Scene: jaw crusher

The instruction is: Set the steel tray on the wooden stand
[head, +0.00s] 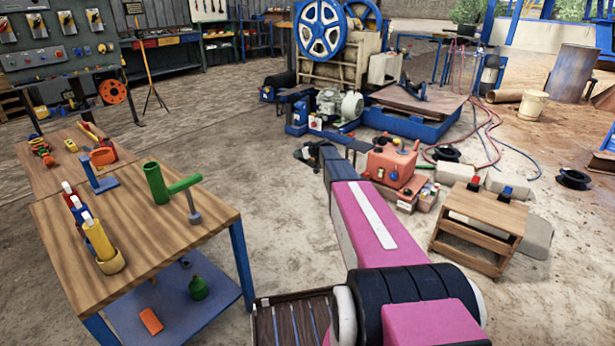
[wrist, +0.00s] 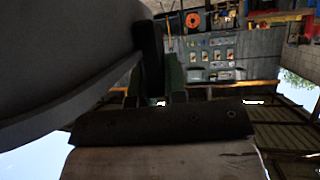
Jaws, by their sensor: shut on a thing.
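My gripper (wrist: 156,88) shows in the wrist view with its fingers close together. They are shut at the edge of a large smooth grey shape with a curved rim, which looks like the steel tray (wrist: 70,55). It fills the upper left of that view, and its far side is out of frame. In the head view my arm reaches forward, and its far end hides the gripper and most of what it holds. The wooden stand (head: 478,208) is a low open-sided stool on the floor at the right, apart from my arm. A small red and a small blue item are on its top.
A wooden workbench (head: 130,270) with pegs, green pipes and tools stands at the left. A red box (head: 391,163) and small containers lie beyond my arm. Black reels (head: 573,179) and hoses lie near the stand.

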